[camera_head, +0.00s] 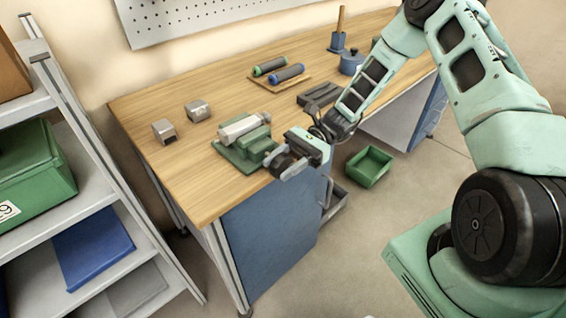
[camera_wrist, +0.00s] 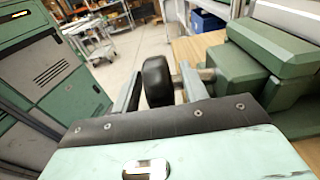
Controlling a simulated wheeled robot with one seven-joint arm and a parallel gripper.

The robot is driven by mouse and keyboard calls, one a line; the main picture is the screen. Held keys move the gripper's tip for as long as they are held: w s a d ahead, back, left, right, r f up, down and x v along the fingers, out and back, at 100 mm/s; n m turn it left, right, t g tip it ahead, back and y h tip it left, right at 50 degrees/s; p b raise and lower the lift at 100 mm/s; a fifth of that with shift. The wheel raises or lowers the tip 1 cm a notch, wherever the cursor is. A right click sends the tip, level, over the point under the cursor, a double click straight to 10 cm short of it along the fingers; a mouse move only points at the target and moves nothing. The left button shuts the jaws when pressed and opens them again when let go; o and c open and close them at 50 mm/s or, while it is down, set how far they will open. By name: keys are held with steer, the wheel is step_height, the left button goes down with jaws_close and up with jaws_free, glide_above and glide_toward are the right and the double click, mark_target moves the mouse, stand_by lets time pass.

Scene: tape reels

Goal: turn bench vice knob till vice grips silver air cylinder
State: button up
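The green bench vice (camera_head: 243,155) sits near the front left edge of the workbench. The silver air cylinder (camera_head: 240,128) lies at its top; I cannot tell whether the jaws touch it. My gripper (camera_head: 283,166) is just off the bench's front edge, beside the vice. In the wrist view, the black vice knob (camera_wrist: 157,80) stands between the two fingers of my gripper (camera_wrist: 162,88), with narrow gaps visible on both sides. The fingers look open around it. A short shaft joins the knob to the green vice body (camera_wrist: 262,70).
Two small grey blocks (camera_head: 197,111) sit left of the vice on the workbench (camera_head: 180,180). A wooden tray (camera_head: 278,85) with two cylinders and a dark grey holder (camera_head: 320,95) lie behind. A green bin (camera_head: 368,166) is on the floor. A shelf rack stands left.

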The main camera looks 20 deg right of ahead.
steer(key=b+v, duration=0.3)
steer(key=v, duration=1.4)
steer(key=shift+d, duration=0.2)
steer(key=shift+f, duration=0.1)
